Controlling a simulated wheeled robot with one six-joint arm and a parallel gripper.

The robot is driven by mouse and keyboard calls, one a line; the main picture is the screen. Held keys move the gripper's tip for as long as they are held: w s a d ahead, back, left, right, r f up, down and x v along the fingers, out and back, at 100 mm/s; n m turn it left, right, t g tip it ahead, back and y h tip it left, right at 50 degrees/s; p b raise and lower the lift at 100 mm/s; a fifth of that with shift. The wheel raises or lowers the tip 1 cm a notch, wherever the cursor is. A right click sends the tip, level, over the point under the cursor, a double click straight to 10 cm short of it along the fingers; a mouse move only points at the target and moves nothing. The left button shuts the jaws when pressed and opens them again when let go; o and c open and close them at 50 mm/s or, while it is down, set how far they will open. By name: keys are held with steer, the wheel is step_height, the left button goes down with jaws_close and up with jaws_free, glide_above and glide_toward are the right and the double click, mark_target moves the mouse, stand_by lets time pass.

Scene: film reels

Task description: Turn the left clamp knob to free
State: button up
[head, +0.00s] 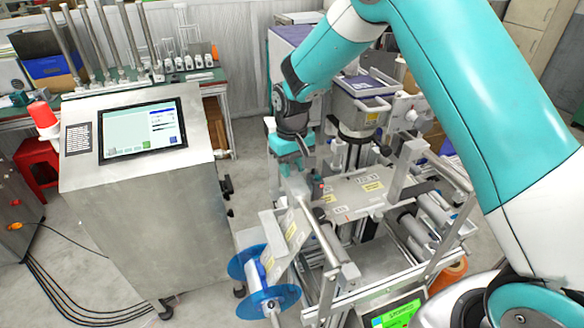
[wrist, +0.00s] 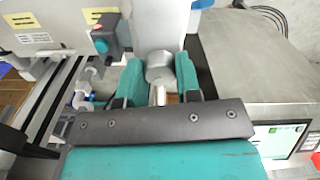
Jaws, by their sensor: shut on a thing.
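In the wrist view, the clamp knob (wrist: 158,67) is a small grey cylinder with a light stem. It sits between the two teal fingers of my gripper (wrist: 159,76), which are shut on it from both sides. A grey upright plate stands just beyond it. In the head view, my gripper (head: 303,158) is at the left side of the film machine, near the flat labelled plate (head: 358,192). The knob is hidden there by the gripper and arm. How far the knob is turned cannot be told.
A blue film reel (head: 262,284) hangs at the machine's front left. A steel cabinet with a touchscreen (head: 141,131) stands to the left. In the wrist view, a dark part with a teal face (wrist: 108,36) is close by the left finger. Metal rollers (head: 432,208) lie to the right.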

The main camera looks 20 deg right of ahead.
mark_target(293, 167)
steer(key=n, duration=0.4)
steer(key=shift+n+b, duration=0.3)
steer(key=shift+b, duration=0.1)
steer(key=n, duration=0.4)
steer(key=shift+r+n, duration=0.1)
steer(key=shift+n, duration=0.2)
steer(key=o, duration=0.9)
steer(key=shift+b, duration=0.3)
step_height(293, 167, up, 17)
steer(key=b, duration=0.3)
steer(key=shift+d+r, duration=0.1)
steer(key=shift+r, duration=0.1)
